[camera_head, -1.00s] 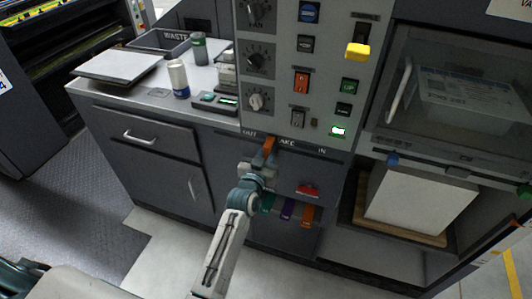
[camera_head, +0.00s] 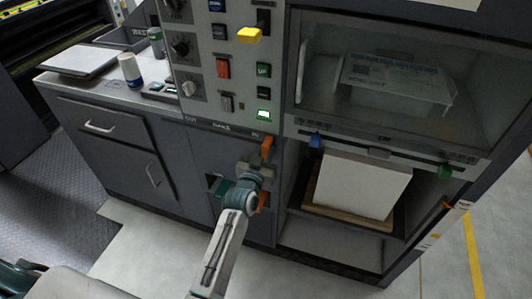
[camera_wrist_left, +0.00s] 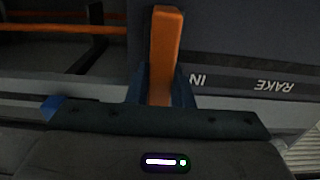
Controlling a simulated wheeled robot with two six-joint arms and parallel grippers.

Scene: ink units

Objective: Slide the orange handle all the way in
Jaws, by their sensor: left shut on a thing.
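The orange handle (camera_head: 267,147) stands out of the grey front panel below the controls, at the right, IN end of the strip lettered OUT, RAKE and IN. In the left wrist view the orange handle (camera_wrist_left: 165,45) rises between my two blue fingers, with the IN lettering just to its right. My left gripper (camera_head: 260,163) is shut on the handle; in the left wrist view the gripper (camera_wrist_left: 165,92) has a finger on each side of it. The handle's slot is mostly hidden. My right gripper is in neither view.
The control panel has a yellow lever (camera_head: 249,35) and a lit green button (camera_head: 263,114). A blue knob (camera_head: 316,140) sits close to the handle's right. A paper stack (camera_head: 361,183) fills the bay to the right. Coloured tabs are partly hidden behind my left arm.

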